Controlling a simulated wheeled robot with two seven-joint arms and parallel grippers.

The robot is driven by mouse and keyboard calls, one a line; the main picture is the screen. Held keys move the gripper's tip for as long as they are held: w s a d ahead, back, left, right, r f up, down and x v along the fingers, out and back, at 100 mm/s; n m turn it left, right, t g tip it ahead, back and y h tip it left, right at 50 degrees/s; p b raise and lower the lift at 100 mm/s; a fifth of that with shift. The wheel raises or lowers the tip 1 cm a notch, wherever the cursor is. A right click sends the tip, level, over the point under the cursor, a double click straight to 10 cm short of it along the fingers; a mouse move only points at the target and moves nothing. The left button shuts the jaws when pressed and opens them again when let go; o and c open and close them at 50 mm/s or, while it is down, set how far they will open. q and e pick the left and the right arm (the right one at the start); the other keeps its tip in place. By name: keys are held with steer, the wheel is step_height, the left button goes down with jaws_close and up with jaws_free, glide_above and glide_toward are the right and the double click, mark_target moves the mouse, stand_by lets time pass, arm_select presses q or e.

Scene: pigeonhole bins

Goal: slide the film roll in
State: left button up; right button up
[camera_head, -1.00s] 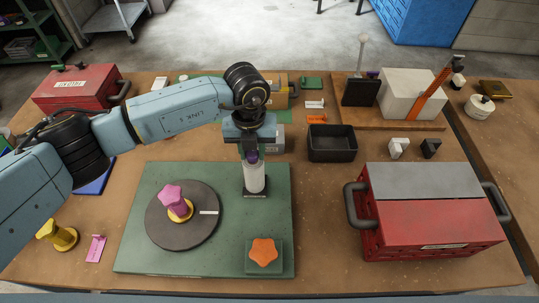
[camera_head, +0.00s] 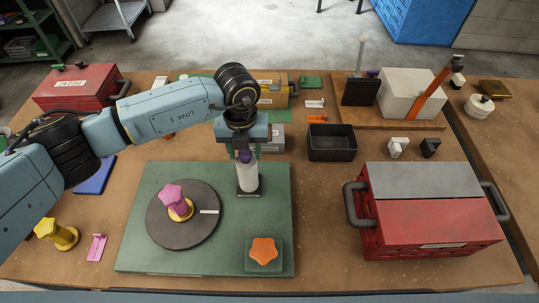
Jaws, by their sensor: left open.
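A white cylinder with a purple top (camera_head: 247,179) stands upright on a small dark base on the green board (camera_head: 150,258). It is the piece most like a film roll, but I cannot be sure it is one. My left gripper (camera_head: 245,154) points down over it, open, with its fingers around or beside the purple top. The fingers partly hide the top, and I cannot tell whether they touch it. My right gripper is not in view.
On the green board are a dark disc (camera_head: 165,232) with a pink star knob (camera_head: 173,197) and an orange star knob (camera_head: 263,250). A red crate (camera_head: 430,225) stands at right, a black tray (camera_head: 331,143) behind. Bare table lies between board and crate.

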arm_select(q)
steer(key=shift+r+p, duration=1.85)
steer(key=shift+r, duration=1.2)
steer(key=shift+r, duration=0.25)
step_height(320, 180, up, 13)
steer(key=b, duration=0.3)
steer(key=shift+f, duration=0.1)
